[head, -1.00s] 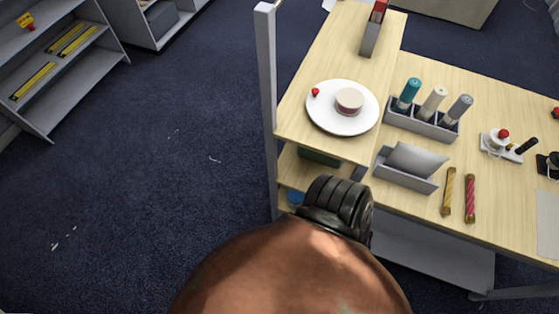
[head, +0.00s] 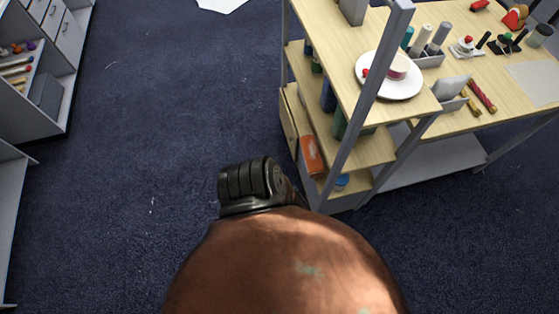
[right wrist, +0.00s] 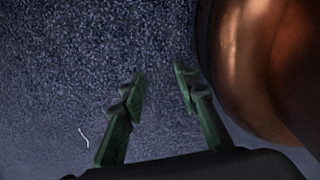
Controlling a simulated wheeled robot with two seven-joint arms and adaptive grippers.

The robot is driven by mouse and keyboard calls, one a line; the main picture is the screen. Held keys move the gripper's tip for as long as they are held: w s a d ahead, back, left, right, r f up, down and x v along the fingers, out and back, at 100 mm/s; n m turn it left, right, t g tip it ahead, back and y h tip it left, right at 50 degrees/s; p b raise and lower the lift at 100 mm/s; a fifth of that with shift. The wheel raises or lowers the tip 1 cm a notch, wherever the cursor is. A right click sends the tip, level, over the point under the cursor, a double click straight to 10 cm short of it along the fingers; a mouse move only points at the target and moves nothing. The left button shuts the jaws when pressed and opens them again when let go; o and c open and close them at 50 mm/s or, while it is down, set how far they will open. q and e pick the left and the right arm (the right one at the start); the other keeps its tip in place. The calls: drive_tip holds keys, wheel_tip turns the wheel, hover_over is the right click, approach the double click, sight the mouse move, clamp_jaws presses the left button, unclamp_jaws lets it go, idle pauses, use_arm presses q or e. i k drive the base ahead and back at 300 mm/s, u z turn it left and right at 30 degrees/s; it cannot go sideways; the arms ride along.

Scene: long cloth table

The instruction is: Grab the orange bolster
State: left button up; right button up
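An orange, roughly cylindrical object (head: 311,157), which looks like the orange bolster, lies on a low shelf at the left side of the wooden table unit. A grey post stands just right of it, and its full shape is hard to tell. My right gripper shows in the right wrist view (right wrist: 160,82), with its two green fingers apart and nothing between them. Only dark blue carpet is beyond the fingers, well away from the orange object. My left gripper is not in view.
The table unit has grey posts (head: 368,95) and wooden shelves. A white plate (head: 412,84) with a cake-like item sits on top. Grey shelving (head: 45,75) stands at the left. Open carpet (head: 170,110) lies between.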

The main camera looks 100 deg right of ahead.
sight(311, 154)
drive_tip(key=i, duration=1.45)
drive_tip(key=z, duration=3.6)
drive_tip(key=i, duration=0.5)
drive_tip(key=z, duration=0.05)
